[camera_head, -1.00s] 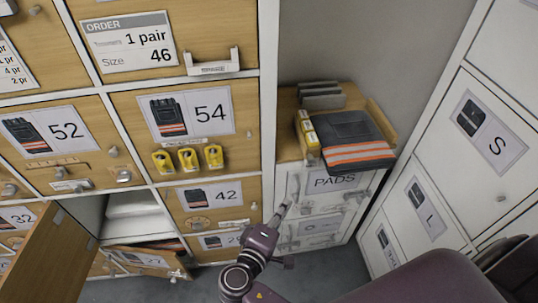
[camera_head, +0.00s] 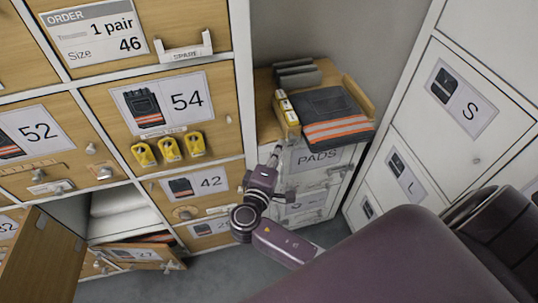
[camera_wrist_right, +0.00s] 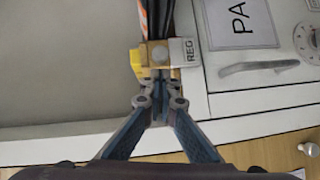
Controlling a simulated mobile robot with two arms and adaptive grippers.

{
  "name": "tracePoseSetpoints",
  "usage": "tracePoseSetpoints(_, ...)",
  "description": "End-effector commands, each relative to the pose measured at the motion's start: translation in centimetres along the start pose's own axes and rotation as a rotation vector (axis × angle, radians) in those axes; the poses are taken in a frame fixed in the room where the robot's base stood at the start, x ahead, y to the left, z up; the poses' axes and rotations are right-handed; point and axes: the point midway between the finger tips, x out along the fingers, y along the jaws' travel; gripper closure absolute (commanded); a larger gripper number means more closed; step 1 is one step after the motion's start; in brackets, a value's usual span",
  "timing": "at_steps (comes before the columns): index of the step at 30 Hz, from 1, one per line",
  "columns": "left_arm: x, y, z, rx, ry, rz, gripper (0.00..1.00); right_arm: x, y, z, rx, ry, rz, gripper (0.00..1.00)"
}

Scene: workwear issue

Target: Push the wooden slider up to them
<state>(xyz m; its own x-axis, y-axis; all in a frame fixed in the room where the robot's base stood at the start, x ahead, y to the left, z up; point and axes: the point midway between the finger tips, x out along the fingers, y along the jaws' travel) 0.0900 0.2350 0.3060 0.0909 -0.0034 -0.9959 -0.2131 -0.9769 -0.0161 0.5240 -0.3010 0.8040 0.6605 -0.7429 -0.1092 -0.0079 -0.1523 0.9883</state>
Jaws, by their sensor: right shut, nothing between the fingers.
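Dark folded workwear with orange stripes (camera_head: 337,115) lies on the wooden top of the white PADS cabinet; only its edge shows in the right wrist view (camera_wrist_right: 147,20). A narrow wooden piece with yellow, white-labelled parts (camera_head: 288,117), apparently the slider, stands along its left side. In the wrist view its yellow part (camera_wrist_right: 137,63) shows beside a REG tag. My right gripper (camera_head: 275,153) is shut and empty at the slider's front end. The wrist view shows its fingertips (camera_wrist_right: 160,100) very close to it; I cannot tell whether they touch. My left gripper is not in view.
A wooden rail (camera_head: 359,94) borders the workwear on the right, and grey slabs (camera_head: 297,74) stand behind. Wooden lockers with yellow clips (camera_head: 170,149) are at left, with an open door (camera_head: 40,260) below. White lockers (camera_head: 475,110) close off the right.

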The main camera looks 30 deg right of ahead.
Motion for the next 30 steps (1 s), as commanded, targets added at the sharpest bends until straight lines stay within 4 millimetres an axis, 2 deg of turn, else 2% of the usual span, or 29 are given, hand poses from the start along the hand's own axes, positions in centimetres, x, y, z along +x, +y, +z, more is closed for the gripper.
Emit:
tracePoseSetpoints(5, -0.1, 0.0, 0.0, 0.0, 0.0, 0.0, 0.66, 0.8, 0.0, 0.8, 0.001, 0.002, -0.001, 1.0)
tracePoseSetpoints(17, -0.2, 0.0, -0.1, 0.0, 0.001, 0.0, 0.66, 1.0, 0.0, 1.1, 0.001, 0.001, -0.001, 1.0)
tracePoseSetpoints(24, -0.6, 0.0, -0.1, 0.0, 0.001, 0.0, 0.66, 2.9, 0.6, 3.9, -0.001, -0.003, 0.0, 1.0)
tracePoseSetpoints(30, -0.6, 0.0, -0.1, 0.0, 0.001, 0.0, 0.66, 3.2, 0.6, 4.1, 0.002, 0.0, 0.0, 1.0)
